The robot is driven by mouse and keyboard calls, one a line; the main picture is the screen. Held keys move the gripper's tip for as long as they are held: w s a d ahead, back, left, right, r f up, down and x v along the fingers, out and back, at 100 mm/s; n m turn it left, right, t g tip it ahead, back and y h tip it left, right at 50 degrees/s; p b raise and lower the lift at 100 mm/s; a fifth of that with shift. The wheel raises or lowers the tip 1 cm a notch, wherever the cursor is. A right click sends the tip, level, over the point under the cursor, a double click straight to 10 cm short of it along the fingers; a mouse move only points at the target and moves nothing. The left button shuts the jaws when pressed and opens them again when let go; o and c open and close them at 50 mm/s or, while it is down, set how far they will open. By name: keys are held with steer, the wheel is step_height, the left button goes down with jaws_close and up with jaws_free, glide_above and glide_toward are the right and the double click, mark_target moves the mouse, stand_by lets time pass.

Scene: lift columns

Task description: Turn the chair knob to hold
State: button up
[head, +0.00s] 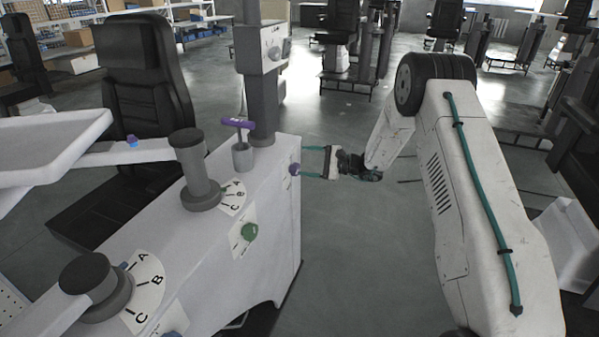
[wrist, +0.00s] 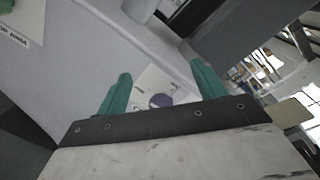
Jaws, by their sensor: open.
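In the wrist view the purple knob (wrist: 161,101) shows on a pale label plate, whose text I cannot read. My gripper (head: 306,162) is open, with its two teal fingers pointing at that face. In the wrist view the fingers of my gripper (wrist: 161,76) stand apart on either side of the knob. I cannot tell whether they touch it. The dark palm bar hides part of the plate.
The white console (head: 275,215) also carries a green knob (head: 249,232), a purple T-handle (head: 239,123) and dark round dials (head: 95,285) with letter plates. A black chair (head: 145,75) stands behind it. The floor (head: 365,260) right of the console is clear.

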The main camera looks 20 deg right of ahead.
mark_target(298, 170)
steer(key=w+d+f+m+t+h, duration=0.1)
steer(key=w+d+f+m+t, duration=0.25)
steer(key=f, duration=0.55)
steer(key=shift+h, duration=0.3)
steer(key=x, duration=0.6)
steer(key=shift+w+a+f, duration=0.15)
steer(key=shift+w+a, duration=0.05)
steer(key=shift+w, duration=0.15)
steer(key=c, duration=1)
